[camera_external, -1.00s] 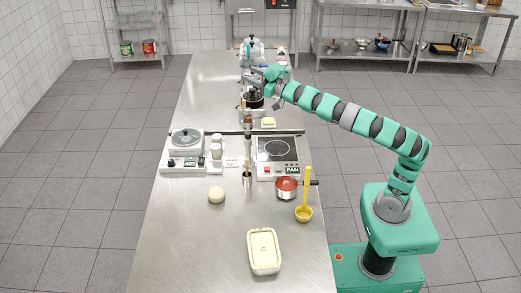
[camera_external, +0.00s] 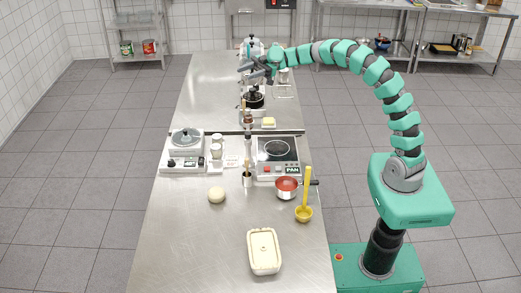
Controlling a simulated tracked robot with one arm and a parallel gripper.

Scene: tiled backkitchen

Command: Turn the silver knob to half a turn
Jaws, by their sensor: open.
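My gripper (camera_external: 246,71) is at the far part of the steel table, above and behind the black pot (camera_external: 254,97). Its grey fingers point left and are spread, with nothing seen between them. It is in front of a pale appliance (camera_external: 252,46) at the far end and hides part of it. I cannot make out a silver knob for certain. The hot plate (camera_external: 278,150) marked PAN has small controls on its front, and the white cooker (camera_external: 186,150) on the left has a dark knob (camera_external: 171,163). My gripper is well away from both.
A butter dish (camera_external: 268,122) is mid-table.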

